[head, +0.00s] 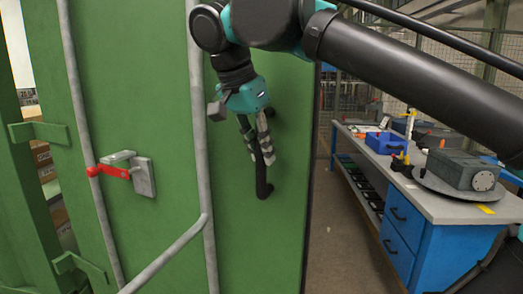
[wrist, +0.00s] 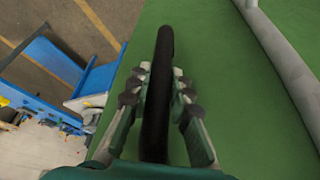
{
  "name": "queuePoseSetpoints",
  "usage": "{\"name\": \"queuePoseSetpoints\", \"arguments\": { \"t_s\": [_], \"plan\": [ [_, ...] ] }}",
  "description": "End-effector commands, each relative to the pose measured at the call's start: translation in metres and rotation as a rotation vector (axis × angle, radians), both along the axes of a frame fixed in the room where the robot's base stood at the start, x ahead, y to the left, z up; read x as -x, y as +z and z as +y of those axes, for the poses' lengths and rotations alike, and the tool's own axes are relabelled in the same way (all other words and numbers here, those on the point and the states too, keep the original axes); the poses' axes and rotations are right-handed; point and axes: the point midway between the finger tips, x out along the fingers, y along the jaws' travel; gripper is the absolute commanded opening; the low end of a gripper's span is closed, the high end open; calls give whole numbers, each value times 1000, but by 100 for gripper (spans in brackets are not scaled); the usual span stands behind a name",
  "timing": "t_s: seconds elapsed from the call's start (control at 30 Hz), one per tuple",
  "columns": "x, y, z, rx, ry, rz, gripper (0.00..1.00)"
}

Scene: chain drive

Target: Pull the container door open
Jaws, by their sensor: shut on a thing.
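The green container door (head: 160,100) fills the left and middle of the head view. It has grey vertical bars and a black vertical handle (head: 264,180) near its right edge. My gripper (head: 263,150) is at this handle, with its fingers on either side of it. In the wrist view, the black handle (wrist: 162,60) runs between the fingers of my gripper (wrist: 158,92), which is shut on it. The green door surface (wrist: 245,110) lies behind the handle. A latch with a red lever (head: 115,171) sits on the door farther left.
A blue workbench (head: 430,245) with a grey top stands to the right of the door, carrying a blue bin (head: 386,143) and a grey machine (head: 464,170). Bare floor (head: 345,240) lies between door and bench. A wire fence is behind.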

Motion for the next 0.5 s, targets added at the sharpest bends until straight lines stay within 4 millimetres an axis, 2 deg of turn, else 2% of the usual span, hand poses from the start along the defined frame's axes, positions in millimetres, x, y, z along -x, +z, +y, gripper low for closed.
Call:
{"name": "queuePoseSetpoints", "arguments": {
  "t_s": [0.13,0.17,0.3,0.5],
  "plan": [
    [0,-1,1,-2,1,1,0],
    [0,-1,1,-2,0,1,22],
    [0,-1,1,-1,0,0,40],
    [0,0,0,-1,0,0,41]
  ]
}}
